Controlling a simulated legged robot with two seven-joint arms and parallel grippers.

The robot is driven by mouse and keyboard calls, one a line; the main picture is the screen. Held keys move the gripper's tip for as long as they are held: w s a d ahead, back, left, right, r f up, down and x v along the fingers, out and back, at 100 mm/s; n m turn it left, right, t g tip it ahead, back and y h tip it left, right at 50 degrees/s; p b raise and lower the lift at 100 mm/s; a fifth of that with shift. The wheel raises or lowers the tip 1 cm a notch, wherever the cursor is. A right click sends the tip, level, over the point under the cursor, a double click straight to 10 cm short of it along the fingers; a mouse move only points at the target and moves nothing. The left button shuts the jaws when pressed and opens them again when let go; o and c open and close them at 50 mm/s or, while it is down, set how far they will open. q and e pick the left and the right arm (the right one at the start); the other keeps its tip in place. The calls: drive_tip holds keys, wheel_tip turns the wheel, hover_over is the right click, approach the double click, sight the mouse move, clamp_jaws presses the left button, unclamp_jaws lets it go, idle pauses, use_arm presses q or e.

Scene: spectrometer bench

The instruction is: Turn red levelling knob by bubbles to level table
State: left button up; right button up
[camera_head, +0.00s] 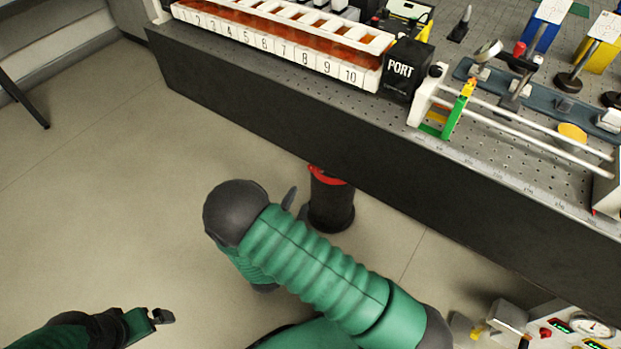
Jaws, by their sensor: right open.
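The red levelling knob (328,177) shows as a red ring at the top of a black foot (331,207), just under the front edge of the dark table (300,130). My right gripper (296,204) is mostly hidden behind my green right arm. Only grey finger parts show, close to the left of the foot, and it is open. I cannot tell whether it touches the knob. My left gripper (150,317) is low at the left, away from the table. Its jaw gap is unclear. No bubble can be made out.
On the table stand a numbered white rack (280,45), a black PORT block (404,70) and white rails (520,122) with a green and yellow clip (459,108). A panel with gauges (590,325) is at bottom right.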

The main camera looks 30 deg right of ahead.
sight(312, 169)
drive_tip(key=b+x, duration=0.4)
drive_tip(key=x, duration=0.9)
drive_tip(key=shift+w+d+f, duration=0.2)
drive_tip(key=shift+w+f, duration=0.05)
drive_tip(key=shift+w+d, duration=0.25)
drive_tip(key=shift+d, duration=0.05)
clamp_jaws()
